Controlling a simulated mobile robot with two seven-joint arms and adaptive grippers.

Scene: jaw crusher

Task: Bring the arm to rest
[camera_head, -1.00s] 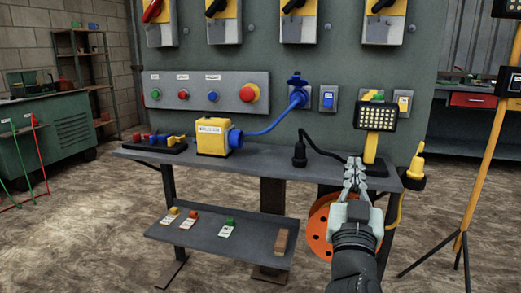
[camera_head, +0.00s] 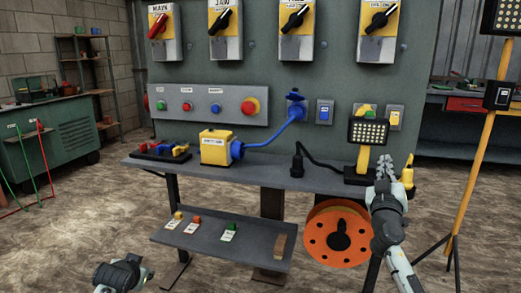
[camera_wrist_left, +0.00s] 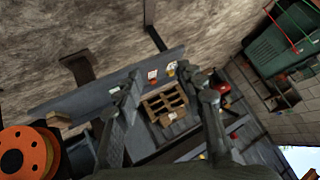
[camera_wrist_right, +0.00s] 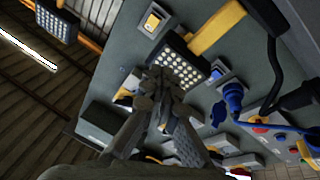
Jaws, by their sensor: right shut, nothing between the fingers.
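My right gripper (camera_head: 386,168) is shut and empty, pointing up at the right end of the grey bench (camera_head: 270,174). In the head view it is just right of the yellow work lamp (camera_head: 368,132) and above the orange cable reel (camera_head: 338,236). In the right wrist view its closed fingers (camera_wrist_right: 162,82) overlap the lower edge of the lamp's lit face (camera_wrist_right: 178,58); contact cannot be told. My left gripper (camera_head: 124,274) shows partly at the lower left of the head view. In the left wrist view its fingers (camera_wrist_left: 165,95) are spread apart with nothing held between them.
A panel (camera_head: 270,75) with rotary switches and buttons stands behind the bench. A yellow box (camera_head: 214,147) with a blue plug and cable sits on it. The lower shelf (camera_head: 212,243) holds tagged items and a wooden block. A tripod lamp stand (camera_head: 486,125) is at right.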

